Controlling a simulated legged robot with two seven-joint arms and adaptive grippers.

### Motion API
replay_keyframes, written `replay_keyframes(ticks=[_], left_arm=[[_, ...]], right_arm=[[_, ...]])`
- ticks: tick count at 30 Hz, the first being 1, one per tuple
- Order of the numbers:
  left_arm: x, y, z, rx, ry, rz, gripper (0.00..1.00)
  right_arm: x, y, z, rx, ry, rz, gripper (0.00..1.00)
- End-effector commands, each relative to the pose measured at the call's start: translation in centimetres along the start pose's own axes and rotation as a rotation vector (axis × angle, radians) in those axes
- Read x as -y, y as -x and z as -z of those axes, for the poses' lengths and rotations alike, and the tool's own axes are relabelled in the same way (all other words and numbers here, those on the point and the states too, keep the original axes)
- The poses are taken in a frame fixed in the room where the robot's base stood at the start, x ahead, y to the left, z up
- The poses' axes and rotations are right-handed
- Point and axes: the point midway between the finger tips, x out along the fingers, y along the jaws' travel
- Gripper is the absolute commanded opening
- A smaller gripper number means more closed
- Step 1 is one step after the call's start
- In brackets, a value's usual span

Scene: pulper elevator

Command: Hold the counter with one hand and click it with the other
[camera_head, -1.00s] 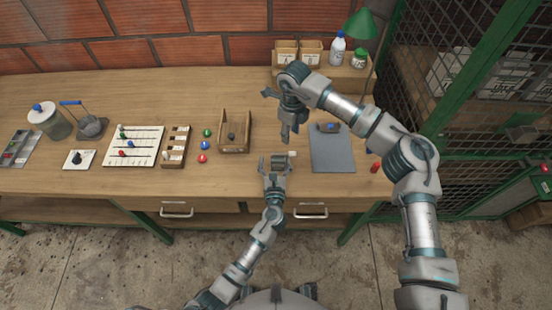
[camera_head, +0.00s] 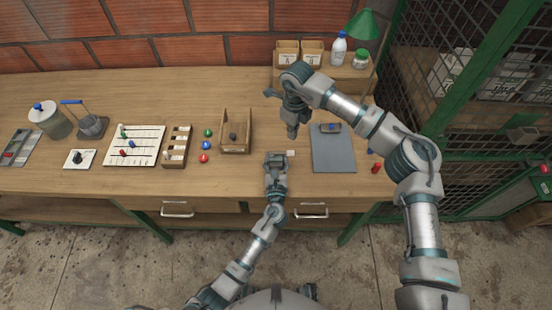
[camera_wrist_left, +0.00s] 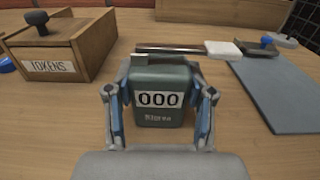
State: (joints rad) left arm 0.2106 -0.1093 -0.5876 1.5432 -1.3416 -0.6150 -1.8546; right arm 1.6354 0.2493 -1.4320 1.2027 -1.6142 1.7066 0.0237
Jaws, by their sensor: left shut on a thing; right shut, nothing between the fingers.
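The counter (camera_wrist_left: 164,92) is a small dark grey-green box with a white "000" display and lettering below it. In the left wrist view it stands upright between the two fingers of my left gripper (camera_wrist_left: 160,108), which are shut on its sides. In the head view my left gripper (camera_head: 276,157) is at the front part of the bench, and the counter is too small to make out there. My right gripper (camera_head: 292,132) is shut and empty, pointing down just behind and slightly right of my left gripper, apart from it.
A wooden tokens box (camera_wrist_left: 60,50) with a dark knob stands left of the counter. A grey clipboard (camera_head: 333,150) lies to the right. Red, blue and green pieces (camera_head: 204,146) and a striped board (camera_head: 134,147) lie further left. Bare bench lies in front of the tokens box.

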Motion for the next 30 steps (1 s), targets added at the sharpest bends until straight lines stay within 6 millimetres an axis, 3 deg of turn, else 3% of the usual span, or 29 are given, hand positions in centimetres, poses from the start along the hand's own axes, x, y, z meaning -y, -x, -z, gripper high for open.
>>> replay_keyframes(ticks=[30], left_arm=[[0.15, 0.01, 0.09, -0.002, -0.001, 0.000, 0.16]], right_arm=[[0.12, -0.05, 0.14, 0.001, 0.000, -0.002, 0.00]])
